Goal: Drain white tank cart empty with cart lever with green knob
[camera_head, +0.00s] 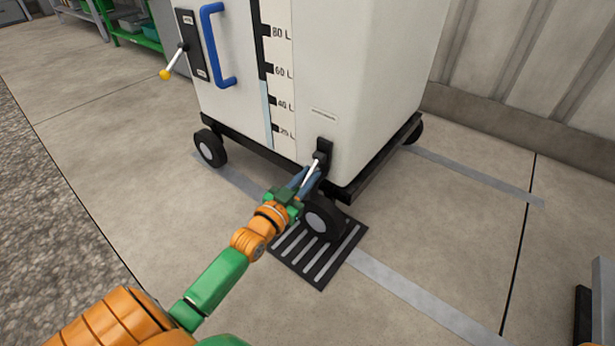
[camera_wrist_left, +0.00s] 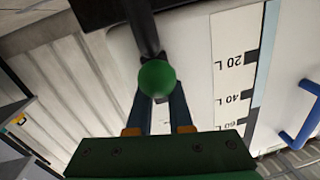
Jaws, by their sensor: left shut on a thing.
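The white tank cart (camera_head: 375,75) stands on dark wheels in the middle of the head view. Its level gauge (camera_head: 266,105) shows light blue up to between the 60 L and 40 L marks and black above. The cart lever (camera_head: 311,171) is a pale rod on a dark mount at the cart's lower front corner, slanting down and left. My left gripper (camera_head: 309,182) is shut on its knob end. In the left wrist view the green knob (camera_wrist_left: 157,78) sits between the fingers (camera_wrist_left: 157,112). My right gripper is out of view.
A slatted dark floor drain (camera_head: 300,262) lies under the cart's near wheel (camera_head: 322,220). A yellow-knobbed lever (camera_head: 174,63) and a blue handle (camera_head: 213,45) are on the cart's front. Green shelving (camera_head: 130,38) stands at the back left.

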